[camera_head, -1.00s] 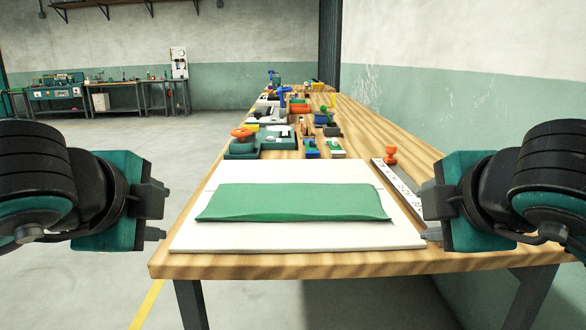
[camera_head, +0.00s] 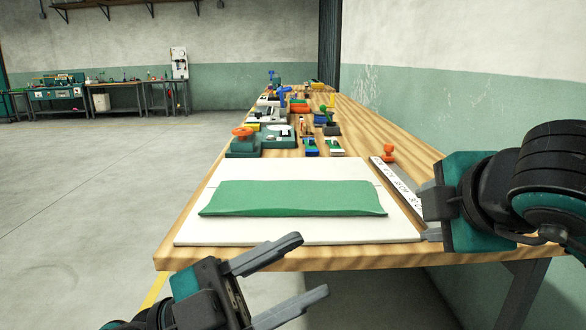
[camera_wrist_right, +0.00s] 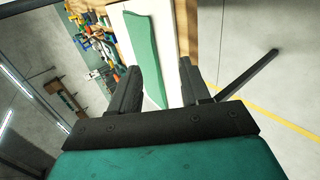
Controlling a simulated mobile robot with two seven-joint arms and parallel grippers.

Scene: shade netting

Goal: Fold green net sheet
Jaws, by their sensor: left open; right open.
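The green net sheet (camera_head: 292,197) lies as a long, narrow folded strip on the white board (camera_head: 290,172), its near edge slightly raised. It also shows in the right wrist view (camera_wrist_right: 146,55). My left gripper (camera_head: 312,266) is open and empty, in front of the table's near edge and below the board. My right gripper (camera_head: 428,212) is at the board's right side, apart from the sheet. In the right wrist view its fingers (camera_wrist_right: 165,92) are spread with nothing between them.
A wall runs along the right.

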